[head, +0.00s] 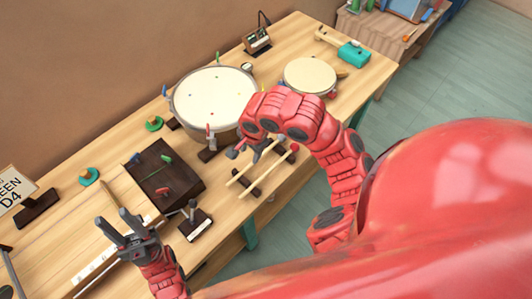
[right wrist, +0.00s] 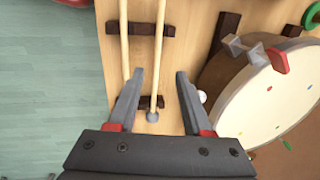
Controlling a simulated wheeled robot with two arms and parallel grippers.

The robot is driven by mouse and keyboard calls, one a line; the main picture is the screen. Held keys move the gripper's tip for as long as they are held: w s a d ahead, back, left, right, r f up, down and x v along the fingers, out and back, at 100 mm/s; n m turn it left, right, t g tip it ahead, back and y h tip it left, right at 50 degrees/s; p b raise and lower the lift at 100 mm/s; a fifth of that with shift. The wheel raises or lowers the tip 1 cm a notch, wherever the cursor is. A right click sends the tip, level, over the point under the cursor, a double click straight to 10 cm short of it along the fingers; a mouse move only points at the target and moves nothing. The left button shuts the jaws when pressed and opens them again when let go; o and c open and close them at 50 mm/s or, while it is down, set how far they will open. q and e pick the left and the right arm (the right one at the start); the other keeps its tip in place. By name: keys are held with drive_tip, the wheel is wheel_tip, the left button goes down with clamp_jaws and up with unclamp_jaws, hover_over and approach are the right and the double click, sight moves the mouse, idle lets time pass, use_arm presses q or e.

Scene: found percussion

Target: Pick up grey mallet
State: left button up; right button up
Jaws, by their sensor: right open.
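The grey mallet is a pale wooden stick (right wrist: 158,55) with a round grey head (right wrist: 152,116) in the right wrist view. It lies across dark rests beside a second, similar stick (right wrist: 124,40). In the head view the grey mallet's stick (head: 239,174) shows, but its head is hidden behind my right arm. The second stick ends in a red head (head: 294,147). My right gripper (right wrist: 158,78) is open above the rack, with the grey mallet between its fingers in the picture, not gripped. My left gripper (head: 120,226) is open and empty over the table's near left.
A large drum (head: 215,95) stands close beside the mallets and right finger. A dark wooden box (head: 165,182) and small stand (head: 195,222) lie left of the mallets. A smaller drum (head: 310,75) and teal block (head: 354,54) are farther back. The table's front edge is near the mallets.

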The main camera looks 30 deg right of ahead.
drive_tip(key=b, duration=0.1)
hover_over(249, 165)
drive_tip(key=s, duration=0.1)
wheel_tip(249, 165, down, 5)
drive_tip(key=shift+a+f+b, duration=0.15)
drive_tip(key=shift+f+b, duration=0.2)
drive_tip(key=shift+b, duration=0.05)
drive_tip(key=shift+s+f, duration=0.1)
drive_tip(key=shift+f, duration=0.45)
drive_tip(key=shift+f+p, duration=0.3)
drive_tip(key=shift+f, duration=0.1)
drive_tip(key=shift+w+f, duration=0.25)
drive_tip(key=shift+f, duration=0.95)
clamp_jaws()
